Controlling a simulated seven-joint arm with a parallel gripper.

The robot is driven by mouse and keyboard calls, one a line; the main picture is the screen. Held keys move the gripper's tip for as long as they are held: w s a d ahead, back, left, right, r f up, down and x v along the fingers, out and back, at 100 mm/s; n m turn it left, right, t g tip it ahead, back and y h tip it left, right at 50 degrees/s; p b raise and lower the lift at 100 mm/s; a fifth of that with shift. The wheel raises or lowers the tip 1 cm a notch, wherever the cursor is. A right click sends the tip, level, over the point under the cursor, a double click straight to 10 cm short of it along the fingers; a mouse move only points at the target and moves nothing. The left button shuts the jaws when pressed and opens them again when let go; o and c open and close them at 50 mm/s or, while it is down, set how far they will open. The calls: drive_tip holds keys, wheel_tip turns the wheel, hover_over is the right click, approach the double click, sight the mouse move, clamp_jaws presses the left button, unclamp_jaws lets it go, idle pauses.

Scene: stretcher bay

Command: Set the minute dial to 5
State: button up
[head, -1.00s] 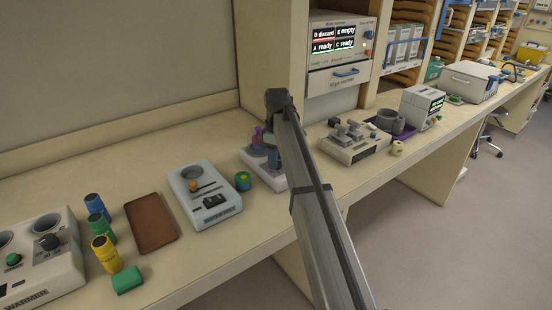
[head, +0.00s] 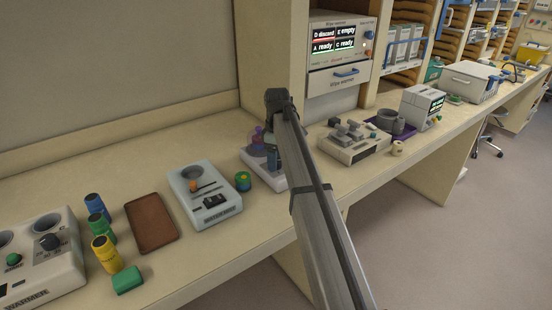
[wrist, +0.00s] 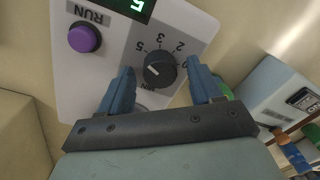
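The minute dial (wrist: 159,70) is a dark round knob on a pale panel in the wrist view. The printed marks 2, 3 and 5 stand around it. Its short white pointer line is on the knob's left side, just below the 5 mark. A display (wrist: 137,6) on the same panel shows a green 5. My gripper (wrist: 160,68) is open, with one blue finger on each side of the dial and a visible gap to each. In the head view the pale device (head: 251,158) is partly hidden behind my arm.
A purple button (wrist: 84,38) marked RUN is left of the dial. In the head view, a green-and-yellow round piece (head: 244,181) and a pale tester with a cup (head: 205,200) stand to the left. A grey device (head: 354,141) stands to the right.

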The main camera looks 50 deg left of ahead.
wheel_tip(320, 180, up, 14)
drive_tip(key=shift+w+a, duration=0.2)
drive_tip(key=shift+w, duration=0.05)
idle(0.6)
drive_tip(key=shift+d+f, duration=0.1)
drive_tip(key=shift+f, duration=0.05)
idle(0.3)
